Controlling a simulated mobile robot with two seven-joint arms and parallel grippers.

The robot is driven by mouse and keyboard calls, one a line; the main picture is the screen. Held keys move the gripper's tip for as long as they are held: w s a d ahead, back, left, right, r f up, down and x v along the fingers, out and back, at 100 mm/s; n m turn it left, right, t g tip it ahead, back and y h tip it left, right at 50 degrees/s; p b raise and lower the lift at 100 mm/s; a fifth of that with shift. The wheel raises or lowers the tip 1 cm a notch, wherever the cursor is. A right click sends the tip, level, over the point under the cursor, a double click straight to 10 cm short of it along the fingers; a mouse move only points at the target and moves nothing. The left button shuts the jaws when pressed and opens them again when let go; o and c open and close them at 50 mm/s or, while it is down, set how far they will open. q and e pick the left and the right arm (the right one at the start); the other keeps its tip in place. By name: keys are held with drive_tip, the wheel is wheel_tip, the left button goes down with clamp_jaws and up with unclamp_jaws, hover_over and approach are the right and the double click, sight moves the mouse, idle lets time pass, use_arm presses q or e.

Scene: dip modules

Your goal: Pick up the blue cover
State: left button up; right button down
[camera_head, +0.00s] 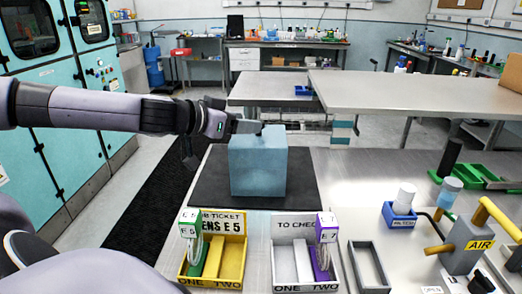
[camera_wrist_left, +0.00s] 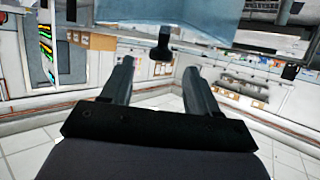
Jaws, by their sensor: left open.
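The blue cover (camera_head: 257,168) is a pale blue box standing on a dark mat (camera_head: 305,185) on the bench. My left gripper (camera_head: 248,127) is at the top of the cover, reaching in from the left. In the left wrist view the cover (camera_wrist_left: 205,14) fills the top edge, with a dark knob (camera_wrist_left: 162,46) on it. The knob lies just ahead of and between the two parted fingertips of my left gripper (camera_wrist_left: 160,72). The fingers are open and hold nothing. What is under the cover is hidden. My right gripper is not in view.
In front of the mat stand a yellow tray (camera_head: 236,266) and a white tray (camera_head: 279,262), each with tagged items, and an empty grey tray (camera_head: 368,266). A grey air fixture (camera_head: 462,242) with yellow pipes stands at right. Bare bench lies right of the mat.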

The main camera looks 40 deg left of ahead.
sight(253, 136)
use_arm(q)
drive_tip(key=shift+p+x, duration=0.8)
drive_tip(key=shift+x, duration=0.9)
drive_tip(key=shift+w+f, duration=0.3)
drive_tip(key=shift+f, duration=0.1)
drive_tip(key=shift+w+f+b, duration=0.2)
drive_tip(key=shift+w+b, duration=0.45)
drive_tip(key=shift+w, duration=0.05)
drive_tip(key=shift+w, duration=0.1)
drive_tip(key=shift+c, duration=0.2)
drive_tip(key=shift+r, duration=0.1)
clamp_jaws()
